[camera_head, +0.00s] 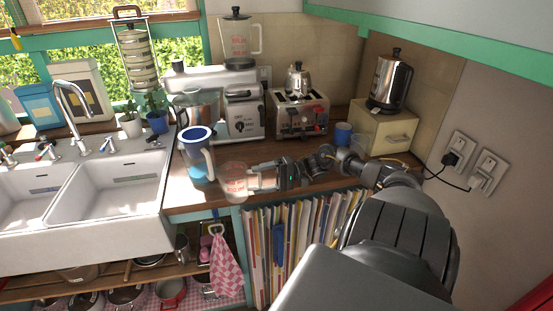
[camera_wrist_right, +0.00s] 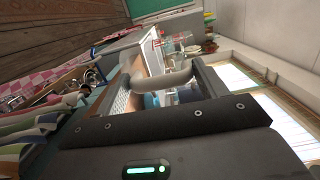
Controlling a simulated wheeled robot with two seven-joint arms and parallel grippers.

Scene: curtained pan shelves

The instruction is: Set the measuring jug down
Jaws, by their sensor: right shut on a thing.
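The measuring jug (camera_head: 234,182) is clear with red markings and stands upright at the front of the wooden counter (camera_head: 306,187), left of my right gripper. My right gripper (camera_head: 262,178) reaches in from the right and is shut on the jug's handle side. I cannot tell whether the jug's base touches the counter or hangs just above it. In the right wrist view, a pale curved piece that looks like the jug's handle (camera_wrist_right: 165,76) passes between the dark fingers. My left gripper is out of view.
A blue-lidded pitcher (camera_head: 198,158) stands close behind and left of the jug. The white sink (camera_head: 110,190) lies left. Below the counter edge are upright books (camera_head: 300,235) and a checked towel (camera_head: 224,262).

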